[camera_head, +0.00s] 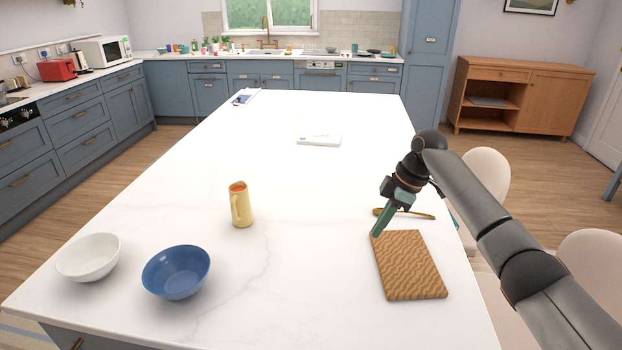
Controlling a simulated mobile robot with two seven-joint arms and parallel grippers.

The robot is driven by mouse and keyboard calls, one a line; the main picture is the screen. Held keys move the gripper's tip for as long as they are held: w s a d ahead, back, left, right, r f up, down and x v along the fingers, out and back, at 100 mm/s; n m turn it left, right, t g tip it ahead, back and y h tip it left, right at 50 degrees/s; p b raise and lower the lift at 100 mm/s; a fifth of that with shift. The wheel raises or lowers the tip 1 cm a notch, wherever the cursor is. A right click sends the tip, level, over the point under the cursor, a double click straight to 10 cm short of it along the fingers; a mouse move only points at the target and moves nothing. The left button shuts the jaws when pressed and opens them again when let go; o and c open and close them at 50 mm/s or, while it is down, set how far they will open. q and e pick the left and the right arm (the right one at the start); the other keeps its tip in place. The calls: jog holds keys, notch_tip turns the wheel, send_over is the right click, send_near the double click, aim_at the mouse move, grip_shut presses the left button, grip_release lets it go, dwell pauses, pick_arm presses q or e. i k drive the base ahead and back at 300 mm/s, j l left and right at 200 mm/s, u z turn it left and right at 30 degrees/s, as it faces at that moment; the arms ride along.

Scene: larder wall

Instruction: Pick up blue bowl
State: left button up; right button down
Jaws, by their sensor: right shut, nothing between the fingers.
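The blue bowl (176,272) stands upright and looks empty near the front left of the white island top. My right gripper (377,234) is shut and empty. It points down at the top left corner of a wooden board, well to the right of the bowl. I cannot tell whether its tips touch the board. My left gripper is not in view.
A white bowl (88,258) stands left of the blue one. A yellow jug (240,205) stands behind it. The patterned wooden board (409,266) and a gold spoon (412,214) lie at the right. The white island top (290,270) is clear between jug and board.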

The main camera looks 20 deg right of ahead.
aim_at(176, 272)
jog(key=k, duration=1)
